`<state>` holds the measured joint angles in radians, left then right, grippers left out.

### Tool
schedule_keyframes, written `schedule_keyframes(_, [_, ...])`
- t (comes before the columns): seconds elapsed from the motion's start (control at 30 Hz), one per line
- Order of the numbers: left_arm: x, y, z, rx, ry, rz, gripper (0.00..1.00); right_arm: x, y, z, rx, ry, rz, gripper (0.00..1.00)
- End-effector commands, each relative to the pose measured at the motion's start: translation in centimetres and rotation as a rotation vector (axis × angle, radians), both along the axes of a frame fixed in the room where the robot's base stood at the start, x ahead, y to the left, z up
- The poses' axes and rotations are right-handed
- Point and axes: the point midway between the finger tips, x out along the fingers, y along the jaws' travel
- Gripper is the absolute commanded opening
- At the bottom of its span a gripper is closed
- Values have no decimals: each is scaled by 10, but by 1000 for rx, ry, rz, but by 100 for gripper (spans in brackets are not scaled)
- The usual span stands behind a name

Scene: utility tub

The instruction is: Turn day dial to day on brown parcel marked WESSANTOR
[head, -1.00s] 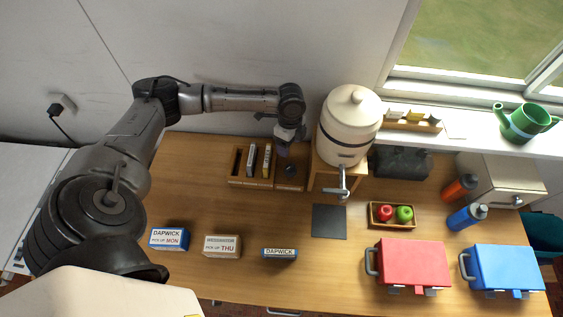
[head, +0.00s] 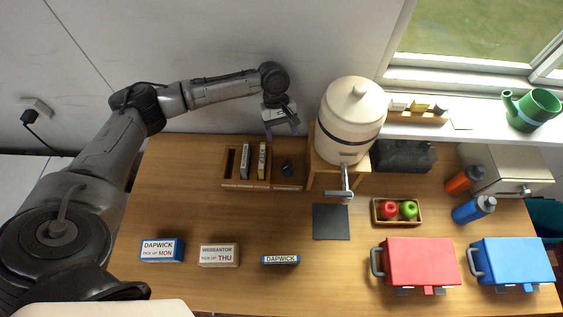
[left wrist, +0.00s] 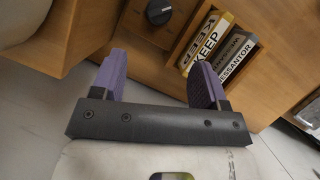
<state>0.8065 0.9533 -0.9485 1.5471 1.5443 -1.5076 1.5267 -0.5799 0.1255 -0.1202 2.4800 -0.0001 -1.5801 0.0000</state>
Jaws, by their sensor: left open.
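The brown parcel marked WESSANTOR (head: 219,256) reads PICK UP THU and sits at the front left of the table. The black day dial (head: 287,168) is on the wooden unit at the back. It also shows at the top of the left wrist view (left wrist: 159,12), with a pale mark on its knob; I cannot read its day. My left gripper (head: 282,124) is behind and above the dial, apart from it. Its purple fingers (left wrist: 158,80) are open and empty in the left wrist view. My right gripper is not in view.
In the wooden unit (head: 233,184) stand a yellow KEEP file (left wrist: 206,40) and a grey WESSANTOR file (left wrist: 232,56). A cream water dispenser (head: 352,115) stands close right of the dial. A blue-edged DAPWICK parcel (head: 161,250) and a smaller one (head: 280,260) flank the brown parcel.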

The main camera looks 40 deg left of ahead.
Motion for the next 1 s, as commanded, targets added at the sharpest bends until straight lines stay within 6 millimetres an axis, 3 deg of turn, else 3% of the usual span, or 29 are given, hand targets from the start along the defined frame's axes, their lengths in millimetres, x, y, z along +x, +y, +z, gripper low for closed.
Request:
schedule_keyframes(0.27, [-1,-8,-13,5,32,74,68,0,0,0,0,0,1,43])
schedule_keyframes(0.7, [-13,-36,-86,4,31,71,68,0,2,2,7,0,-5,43])
schedule_keyframes(1.0, [-18,-48,-118,4,30,70,68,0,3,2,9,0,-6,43])
